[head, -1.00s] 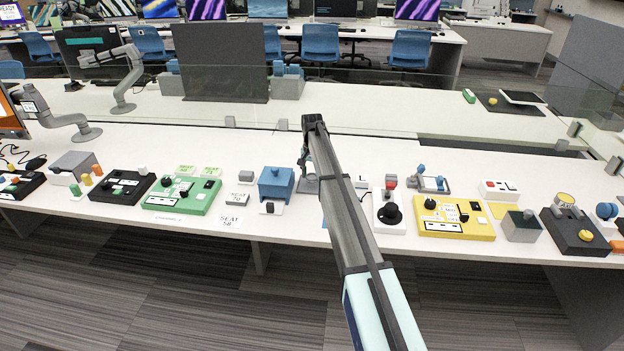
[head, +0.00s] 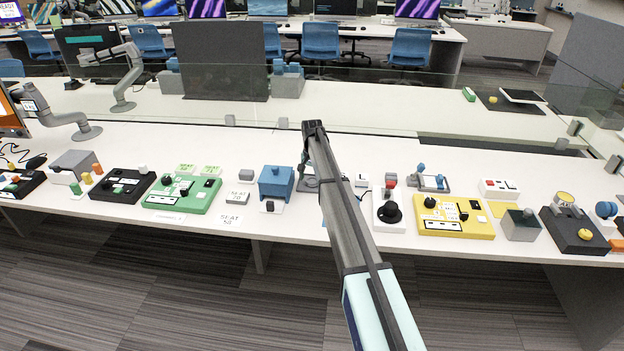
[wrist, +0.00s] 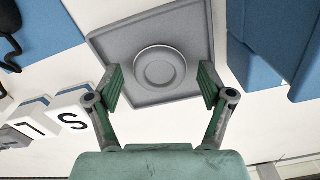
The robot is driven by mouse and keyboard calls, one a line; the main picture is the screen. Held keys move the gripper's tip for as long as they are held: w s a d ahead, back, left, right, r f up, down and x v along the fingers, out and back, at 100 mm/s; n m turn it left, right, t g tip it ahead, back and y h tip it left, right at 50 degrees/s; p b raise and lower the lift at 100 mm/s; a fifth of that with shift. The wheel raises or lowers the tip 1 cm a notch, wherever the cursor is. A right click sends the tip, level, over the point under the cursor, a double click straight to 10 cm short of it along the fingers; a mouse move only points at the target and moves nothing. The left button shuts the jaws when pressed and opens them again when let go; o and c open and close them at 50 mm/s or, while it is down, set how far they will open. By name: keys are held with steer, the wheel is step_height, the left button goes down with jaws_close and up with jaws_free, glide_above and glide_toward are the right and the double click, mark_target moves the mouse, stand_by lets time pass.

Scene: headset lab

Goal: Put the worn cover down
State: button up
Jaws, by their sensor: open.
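A round grey ringed piece (wrist: 160,68), which looks like the worn cover, lies on a grey square tray (wrist: 118,45) in the wrist view. I cannot tell any wear on it. My gripper (wrist: 161,86) is open, with one green-padded finger on each side of the round piece's near edge. Nothing is held between the fingers. Whether the fingers touch the tray is unclear. In the head view the tray (head: 306,186) is partly hidden behind my arm, next to the blue box, and my fingers are hard to make out.
A blue box (head: 276,182) stands close on one side of the tray. A black knob unit (head: 390,212) and a yellow panel (head: 455,217) are farther right. A glass screen (head: 400,120) runs behind.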

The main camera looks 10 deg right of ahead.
mark_target(312, 180)
step_height(312, 180, up, 12)
steer(key=b, duration=0.2)
steer(key=shift+r, duration=0.15)
stand_by(1.3)
